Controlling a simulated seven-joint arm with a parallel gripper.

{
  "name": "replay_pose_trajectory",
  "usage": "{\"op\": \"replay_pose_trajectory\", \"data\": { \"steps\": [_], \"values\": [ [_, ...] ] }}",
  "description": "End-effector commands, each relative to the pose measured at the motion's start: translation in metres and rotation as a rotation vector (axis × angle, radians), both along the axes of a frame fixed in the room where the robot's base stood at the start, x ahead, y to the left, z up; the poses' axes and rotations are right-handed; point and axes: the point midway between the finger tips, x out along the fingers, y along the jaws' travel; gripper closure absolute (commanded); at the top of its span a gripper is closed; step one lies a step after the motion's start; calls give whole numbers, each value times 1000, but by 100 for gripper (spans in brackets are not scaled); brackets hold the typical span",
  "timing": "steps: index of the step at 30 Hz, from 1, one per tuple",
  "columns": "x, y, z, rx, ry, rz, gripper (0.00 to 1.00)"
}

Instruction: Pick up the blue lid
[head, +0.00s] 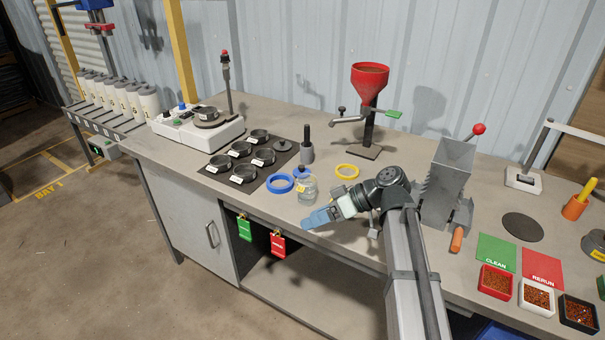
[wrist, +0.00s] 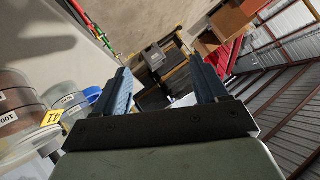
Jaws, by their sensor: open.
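A clear jar (head: 307,190) with a yellow tag stands near the bench's front edge, left of my gripper. A small blue lid (head: 302,171) shows at the top of the jar; I cannot tell whether it is seated on it or just behind. My gripper (head: 309,222) points left and sits just in front of the jar, near the bench edge, apart from the lid. In the wrist view my gripper (wrist: 158,64) has its two blue fingers wide apart with nothing between them. A yellow tag (wrist: 51,117) shows at the left there.
A blue ring (head: 281,183) lies left of the jar, and a yellow ring (head: 347,171) lies right of it. A dark mat (head: 222,177) holds several labelled pans. A grey holder (head: 307,153) with a black handle stands behind. A red funnel stand (head: 370,80) is farther back.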

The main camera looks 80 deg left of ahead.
Motion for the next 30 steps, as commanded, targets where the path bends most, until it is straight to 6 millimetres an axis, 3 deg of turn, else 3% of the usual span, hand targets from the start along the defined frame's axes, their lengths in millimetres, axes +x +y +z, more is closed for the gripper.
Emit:
{"op": "replay_pose_trajectory", "data": {
  "steps": [1,6,12,20,30],
  "values": [
    [-5,26,15,21,5,30,27],
    [-19,71,45,64,-5,91,27],
    [-26,123,64,72,-79,135,27],
    [-12,193,59,8,-312,130,27],
    [34,290,55,-109,-744,62,27]
  ]
}}
